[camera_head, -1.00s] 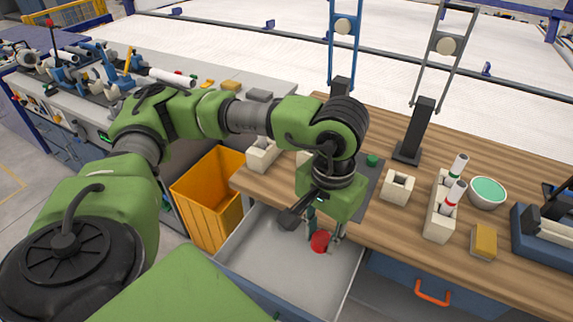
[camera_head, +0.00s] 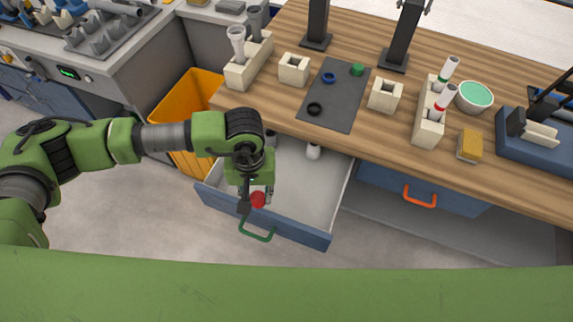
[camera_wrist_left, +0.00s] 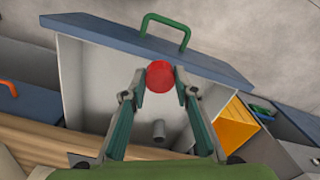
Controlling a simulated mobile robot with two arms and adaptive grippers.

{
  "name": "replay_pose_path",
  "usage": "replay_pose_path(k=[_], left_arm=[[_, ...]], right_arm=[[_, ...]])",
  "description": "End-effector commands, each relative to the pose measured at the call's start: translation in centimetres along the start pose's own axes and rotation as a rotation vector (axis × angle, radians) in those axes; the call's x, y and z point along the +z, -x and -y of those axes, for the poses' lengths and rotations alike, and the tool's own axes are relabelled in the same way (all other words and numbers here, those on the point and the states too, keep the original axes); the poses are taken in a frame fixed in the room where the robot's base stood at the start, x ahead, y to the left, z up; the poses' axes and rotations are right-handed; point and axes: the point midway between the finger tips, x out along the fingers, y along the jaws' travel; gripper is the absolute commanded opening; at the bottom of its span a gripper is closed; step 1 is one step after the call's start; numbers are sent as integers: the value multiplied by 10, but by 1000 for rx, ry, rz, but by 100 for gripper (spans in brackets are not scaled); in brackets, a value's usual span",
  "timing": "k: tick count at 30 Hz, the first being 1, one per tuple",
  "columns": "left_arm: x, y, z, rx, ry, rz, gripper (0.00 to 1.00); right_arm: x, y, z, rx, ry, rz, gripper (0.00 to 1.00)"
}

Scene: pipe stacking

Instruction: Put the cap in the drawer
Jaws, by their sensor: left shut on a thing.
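The round red cap (camera_head: 258,200) is between the fingertips of my left gripper (camera_head: 256,196), which is shut on it. It also shows in the left wrist view (camera_wrist_left: 159,77) between the two green-grey fingers. The open drawer (camera_head: 300,188) has a grey inside, a blue front and a green handle. My left gripper holds the cap over the drawer, close to its front wall. I cannot tell exactly how high above the drawer floor the cap is. My right gripper is not in view.
A small whitish cylinder (camera_head: 313,151) is in the drawer near the table. A grey mat (camera_head: 335,100) on the wooden table carries a green cap (camera_head: 357,69) and blue and black rings. An orange bin (camera_head: 185,145) stands left of the drawer. The middle of the drawer floor is clear.

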Motion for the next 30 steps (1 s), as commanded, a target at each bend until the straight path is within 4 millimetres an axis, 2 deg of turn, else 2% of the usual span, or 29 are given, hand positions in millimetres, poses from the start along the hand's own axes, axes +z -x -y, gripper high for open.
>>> replay_pose_path(k=[1,5,8,14,16,18,21,30], left_arm=[[3,-12,-6,-1,-4,-1,16],[-2,-28,-9,-4,-5,-10,16],[-18,-38,1,-6,0,-11,16],[-60,-62,27,-6,0,-11,16],[-75,-70,35,-4,0,-11,16],[-85,-88,41,-4,-2,-9,16],[-97,-103,48,-4,-4,-10,16],[-113,-119,57,-2,-7,-10,16]], right_arm=[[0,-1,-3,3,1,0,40],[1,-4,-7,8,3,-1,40],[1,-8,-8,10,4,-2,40],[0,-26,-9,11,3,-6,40],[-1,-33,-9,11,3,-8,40],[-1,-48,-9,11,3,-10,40],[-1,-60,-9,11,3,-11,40],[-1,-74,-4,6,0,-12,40]])
